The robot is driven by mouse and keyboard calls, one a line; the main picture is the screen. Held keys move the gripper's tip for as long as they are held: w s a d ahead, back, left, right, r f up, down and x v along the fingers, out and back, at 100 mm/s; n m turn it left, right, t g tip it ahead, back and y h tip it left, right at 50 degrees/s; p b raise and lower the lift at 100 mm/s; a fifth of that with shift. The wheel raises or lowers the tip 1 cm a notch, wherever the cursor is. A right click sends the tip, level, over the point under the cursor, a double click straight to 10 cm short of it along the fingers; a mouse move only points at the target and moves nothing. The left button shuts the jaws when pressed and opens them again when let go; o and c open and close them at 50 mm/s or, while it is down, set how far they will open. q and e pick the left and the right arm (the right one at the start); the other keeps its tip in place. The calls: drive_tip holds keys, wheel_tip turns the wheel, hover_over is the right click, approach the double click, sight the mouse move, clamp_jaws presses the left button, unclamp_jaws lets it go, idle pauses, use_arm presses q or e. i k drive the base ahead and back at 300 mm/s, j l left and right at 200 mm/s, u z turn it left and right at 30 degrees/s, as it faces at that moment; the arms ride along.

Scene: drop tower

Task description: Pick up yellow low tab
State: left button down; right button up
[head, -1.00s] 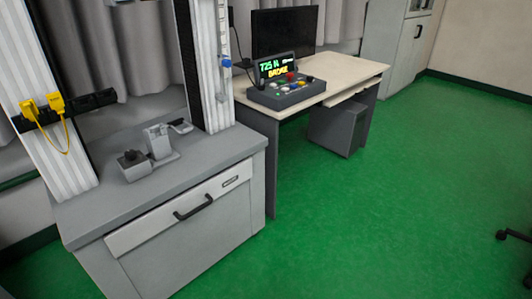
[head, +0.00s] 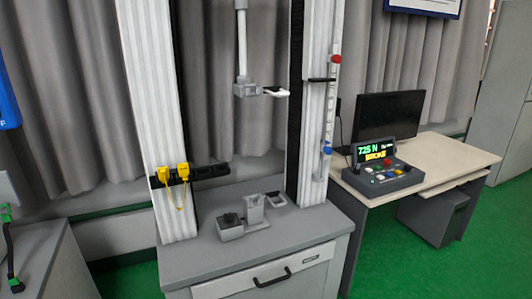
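Two yellow tabs hang side by side on a black rail on the left white column of the tower: a left yellow tab (head: 162,174) and a right yellow tab (head: 183,171). A thin yellow cord loops below them. I cannot tell which one is the low tab, and no other yellow tab shows. Neither of my grippers is in view.
The grey tower base (head: 190,262) has a drawer with a black handle (head: 272,277) and a lower fixture (head: 254,210) on top. An upper fixture (head: 245,90) hangs between the columns. A desk (head: 450,158) with a control box (head: 385,178) stands right. Green floor (head: 130,282) shows.

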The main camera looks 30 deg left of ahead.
sight(165, 168)
drive_tip(key=u, duration=1.6)
